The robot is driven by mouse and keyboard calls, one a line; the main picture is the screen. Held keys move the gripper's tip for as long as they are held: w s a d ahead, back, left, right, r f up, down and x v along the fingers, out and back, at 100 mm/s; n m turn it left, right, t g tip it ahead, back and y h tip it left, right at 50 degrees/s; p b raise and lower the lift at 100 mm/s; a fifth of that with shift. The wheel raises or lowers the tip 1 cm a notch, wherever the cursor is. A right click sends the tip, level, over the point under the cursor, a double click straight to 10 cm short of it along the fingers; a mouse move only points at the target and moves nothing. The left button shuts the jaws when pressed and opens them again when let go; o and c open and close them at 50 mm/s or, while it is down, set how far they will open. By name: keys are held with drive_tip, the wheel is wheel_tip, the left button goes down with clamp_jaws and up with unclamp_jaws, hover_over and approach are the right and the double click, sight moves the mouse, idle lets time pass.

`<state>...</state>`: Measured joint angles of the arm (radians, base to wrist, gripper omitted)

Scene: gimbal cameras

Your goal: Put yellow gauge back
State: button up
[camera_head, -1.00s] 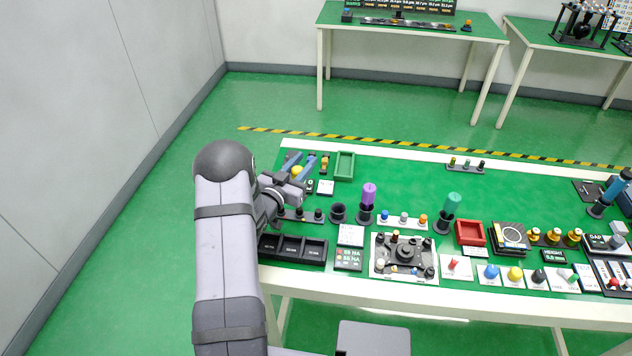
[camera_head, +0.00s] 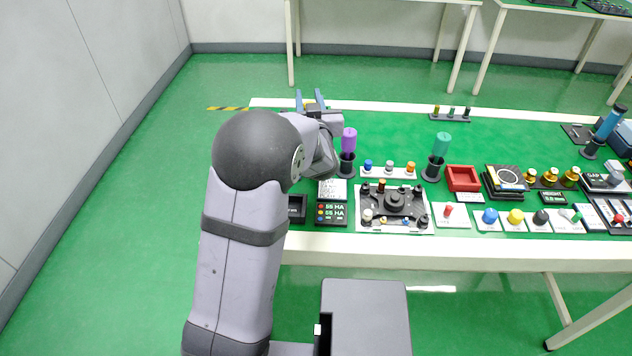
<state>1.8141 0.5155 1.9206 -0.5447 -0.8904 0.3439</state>
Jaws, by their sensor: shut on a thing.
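My gripper (camera_head: 309,98) is at the back left of the green table, with its two blue fingers pointing away from me. A small patch of yellow shows between the fingers, which I take to be the yellow gauge (camera_head: 308,106); most of it is hidden by the gripper. A purple-handled gauge (camera_head: 349,140) stands upright in a black cup (camera_head: 347,167) just right of my wrist. A teal-handled gauge (camera_head: 441,144) stands tilted in another black cup (camera_head: 432,170). The empty black cup seen earlier left of the purple one is hidden behind my wrist.
A plate with blue, white and orange knobs (camera_head: 388,172) lies between the two cups. A black fixture plate (camera_head: 394,206), a display reading 55 HA (camera_head: 331,213) and a red tray (camera_head: 462,178) stand in front. The green surface behind the purple and teal handles is mostly clear.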

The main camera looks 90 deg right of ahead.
drive_tip(key=shift+s+a+f+b, duration=0.2)
drive_tip(key=shift+s+a, duration=0.05)
drive_tip(key=shift+s, duration=0.15)
drive_tip(key=shift+s+a+f+b, duration=0.15)
drive_tip(key=shift+s+a+b, duration=0.1)
drive_tip(key=shift+s, duration=0.1)
wheel_tip(320, 180, down, 10)
idle(0.5)
drive_tip(key=shift+f, duration=0.15)
drive_tip(key=o, duration=1.1)
